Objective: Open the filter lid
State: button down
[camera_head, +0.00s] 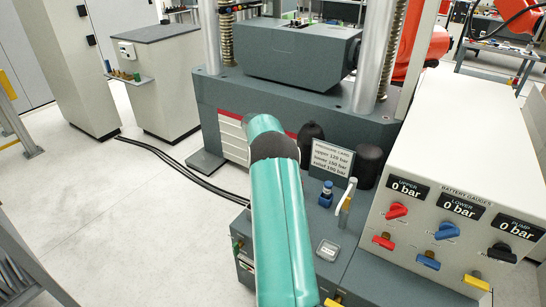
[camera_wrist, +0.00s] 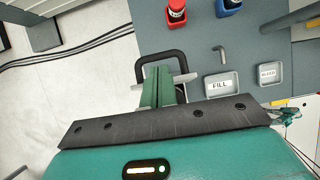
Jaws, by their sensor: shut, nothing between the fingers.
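A black U-shaped handle (camera_wrist: 145,68) stands out from the left edge of the grey bench in the wrist view. No label shows on it, so I cannot tell for sure that it belongs to the filter lid. My gripper (camera_wrist: 165,76) is shut and empty, its green fingers pointing at the handle and overlapping it in the picture. I cannot tell whether they touch it. A small pale surface beside the fingers is mostly hidden by them. In the head view my teal arm hides the gripper and the handle.
Right of the fingers are a FILL plate (camera_wrist: 221,85), a BLEED plate (camera_wrist: 269,74), a grey bent pin (camera_wrist: 219,54), and red (camera_wrist: 176,12) and blue (camera_wrist: 229,6) caps. A gauge panel (camera_head: 450,170) stands right. Black cables (camera_head: 180,163) cross the open floor at left.

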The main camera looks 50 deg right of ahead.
notch_tip(320, 180, up, 10)
jog(key=r, duration=0.1)
jog(key=w+a+r+m+t, duration=0.1)
jog(key=w+a+r+m, duration=0.1)
jog(key=a+r, duration=0.45)
jog(key=w+a+r+m+t, duration=0.15)
jog(key=a+r, duration=0.25)
jog(key=a, duration=0.6)
jog(key=s+a+r+m+y, duration=0.15)
jog(key=a+r, duration=0.25)
jog(key=a, duration=0.5)
jog(key=s+a+r+m, duration=0.3)
jog(key=a, duration=0.6)
jog(key=s+a+r+m+t+y, duration=0.2)
jog(key=s+a+m, duration=0.3)
jog(key=s+a, duration=0.75)
jog(key=s+a+f+m+y, duration=0.2)
jog(key=s+a+f+m, duration=0.3)
jog(key=s+a, duration=0.7)
jog(key=shift+f+m+t, duration=0.4)
jog(key=shift+f+t, duration=0.05)
